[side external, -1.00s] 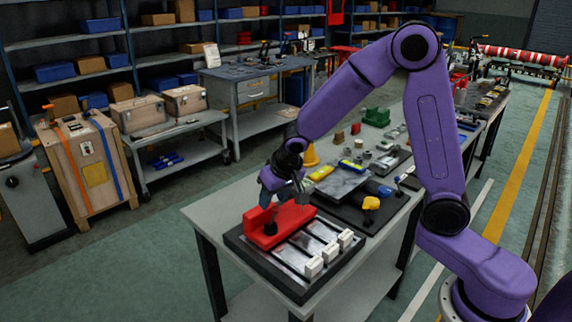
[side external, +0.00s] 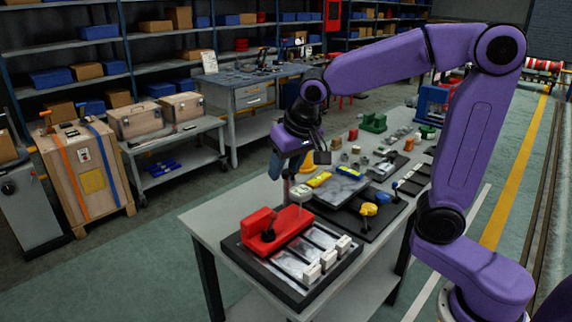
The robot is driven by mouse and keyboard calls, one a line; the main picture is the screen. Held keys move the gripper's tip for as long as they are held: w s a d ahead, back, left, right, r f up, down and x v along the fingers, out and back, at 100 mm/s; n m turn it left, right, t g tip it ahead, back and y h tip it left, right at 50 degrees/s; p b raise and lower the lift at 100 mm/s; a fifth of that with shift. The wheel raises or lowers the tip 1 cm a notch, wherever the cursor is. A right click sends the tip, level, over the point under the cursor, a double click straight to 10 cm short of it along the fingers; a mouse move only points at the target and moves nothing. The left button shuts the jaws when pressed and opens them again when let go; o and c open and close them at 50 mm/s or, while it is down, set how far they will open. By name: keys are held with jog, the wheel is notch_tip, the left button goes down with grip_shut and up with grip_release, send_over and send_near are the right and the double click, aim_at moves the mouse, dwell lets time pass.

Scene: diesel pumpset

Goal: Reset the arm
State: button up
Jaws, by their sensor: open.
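My gripper (side external: 293,172) points down above the near end of the workbench (side external: 207,222). It is raised over the back of the red block-shaped fixture (side external: 270,232). Its fingers are small and partly dark in this view, and I see nothing held between them. A small pale-topped part (side external: 301,192) stands just below or beside the fingers; I cannot tell how far apart they are. The red fixture sits on a dark slotted plate (side external: 290,283) with several white blocks (side external: 328,260) along its right edge.
A dark mat (side external: 345,225) with a yellow-topped part (side external: 368,209) lies right of the fixture. Small parts and a green block (side external: 374,122) stand farther along the bench. A wheeled cart (side external: 180,150) and shelves are behind.

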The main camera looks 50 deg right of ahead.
jog(key=shift+s, duration=0.1)
jog(key=s+f+n+g, duration=0.1)
jog(key=s+n, duration=0.3)
jog(key=s, duration=0.4)
jog(key=s+d+f+n+g, duration=0.1)
jog(key=s+f+n, duration=0.3)
jog(key=s, duration=0.5)
jog(key=s+f+n+g+y, duration=0.1)
jog(key=s+f+n+g, duration=0.1)
jog(key=s+n, duration=0.4)
jog(key=s, duration=0.3)
jog(key=shift+s+d+f, duration=0.25)
jog(key=shift+f, duration=0.1)
